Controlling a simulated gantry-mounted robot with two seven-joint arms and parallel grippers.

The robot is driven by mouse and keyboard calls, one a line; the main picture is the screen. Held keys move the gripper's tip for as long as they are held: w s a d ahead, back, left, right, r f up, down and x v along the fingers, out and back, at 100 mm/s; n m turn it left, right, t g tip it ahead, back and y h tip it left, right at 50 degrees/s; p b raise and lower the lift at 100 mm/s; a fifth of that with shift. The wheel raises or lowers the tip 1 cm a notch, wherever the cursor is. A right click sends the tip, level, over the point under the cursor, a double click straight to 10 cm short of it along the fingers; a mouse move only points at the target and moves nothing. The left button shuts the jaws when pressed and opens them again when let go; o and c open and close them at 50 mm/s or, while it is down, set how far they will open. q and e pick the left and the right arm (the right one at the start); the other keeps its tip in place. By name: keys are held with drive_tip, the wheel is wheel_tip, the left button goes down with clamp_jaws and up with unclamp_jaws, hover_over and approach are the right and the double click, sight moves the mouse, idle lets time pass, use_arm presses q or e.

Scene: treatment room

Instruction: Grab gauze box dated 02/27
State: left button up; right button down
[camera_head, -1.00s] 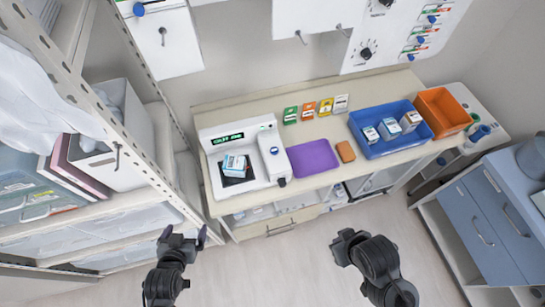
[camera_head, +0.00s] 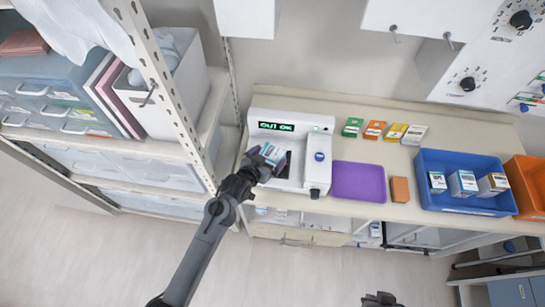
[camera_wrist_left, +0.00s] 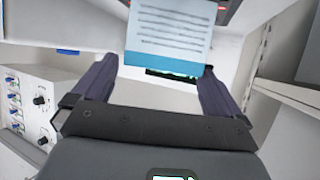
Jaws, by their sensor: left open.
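A white and blue gauze box (camera_head: 271,152) is at the dark pad of the white machine (camera_head: 265,113) in the head view. My open left gripper (camera_head: 264,161) is right at this box and partly covers it. In the left wrist view the box (camera_wrist_left: 168,40) shows a printed white face with a blue band, between and beyond the spread fingers (camera_wrist_left: 157,70). Three more boxes (camera_head: 437,181) (camera_head: 462,182) (camera_head: 493,184) stand in the blue bin (camera_head: 470,206). I cannot read a date on any box. Only a bit of my right gripper (camera_head: 380,299) shows at the bottom edge.
A purple tray (camera_head: 358,182) and a brown block (camera_head: 399,189) lie right of the machine. Several small colored cards (camera_head: 374,130) lie behind them. An orange bin (camera_head: 527,183) stands at the right. A metal shelf post (camera_head: 165,85) rises close on the left.

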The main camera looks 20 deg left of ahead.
sight(272, 152)
use_arm(q)
drive_tip(key=shift+x, duration=2.7)
drive_tip(key=shift+a, duration=0.15)
drive_tip(key=shift+c, duration=0.3)
drive_tip(key=c, duration=0.8)
drive_tip(key=shift+r, duration=0.1)
drive_tip(key=shift+r, duration=0.1)
